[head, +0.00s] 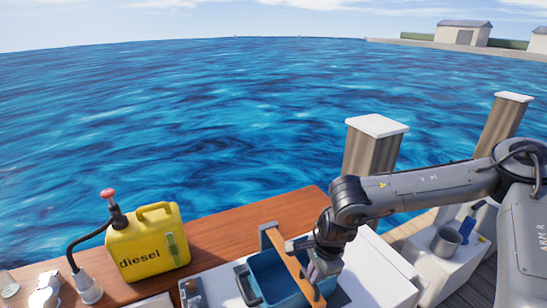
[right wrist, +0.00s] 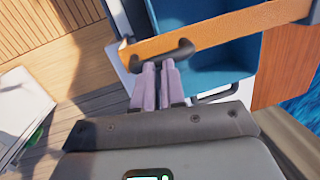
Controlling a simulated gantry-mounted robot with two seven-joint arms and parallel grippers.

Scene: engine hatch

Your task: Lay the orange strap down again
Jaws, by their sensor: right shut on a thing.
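The orange strap (head: 286,258) runs across the top of a blue open box (head: 262,274) in the head view, from a grey bracket (head: 267,236) at the back towards the front. My right gripper (head: 320,272) is at the strap's front part. In the right wrist view the strap (right wrist: 225,30) crosses above the blue box (right wrist: 215,65). My right gripper's pale fingers (right wrist: 164,66) are closed together at a dark loop (right wrist: 165,53) on the strap's edge near its free end. The fingertips are partly hidden by the loop. My left gripper is not in view.
A yellow diesel can (head: 147,243) with a hose and red-topped pump stands on the wooden deck left of the box. A white bench (head: 375,275) lies right of it. A grey mug (head: 446,241) and a blue tool stand farther right. Open water lies behind.

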